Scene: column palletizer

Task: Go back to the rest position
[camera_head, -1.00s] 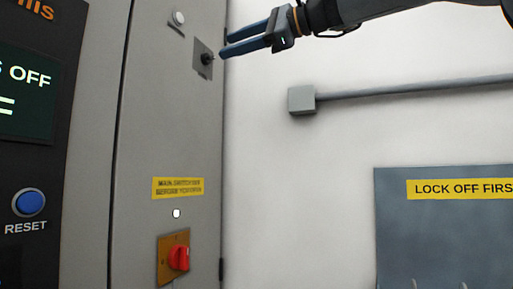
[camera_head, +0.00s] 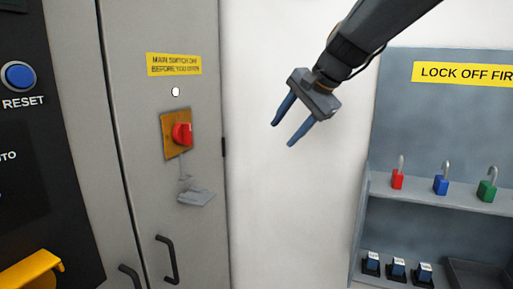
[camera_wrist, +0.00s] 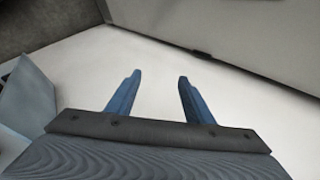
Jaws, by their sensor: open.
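My gripper (camera_head: 282,121) is open and empty, with two blue fingers pointing down and to the left. It hangs in front of the white wall, right of the grey cabinet (camera_head: 165,30) and left of the lock-off board (camera_head: 440,120). It touches nothing that I can see. In the wrist view the two fingers (camera_wrist: 155,88) stand apart with nothing between them.
The cabinet door carries a red rotary switch (camera_head: 182,134) on a yellow plate, and a black handle (camera_head: 167,260). Red (camera_head: 397,179), blue (camera_head: 441,184) and green (camera_head: 487,190) padlocks stand on the board's shelf. A blue reset button (camera_head: 18,76) is at left.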

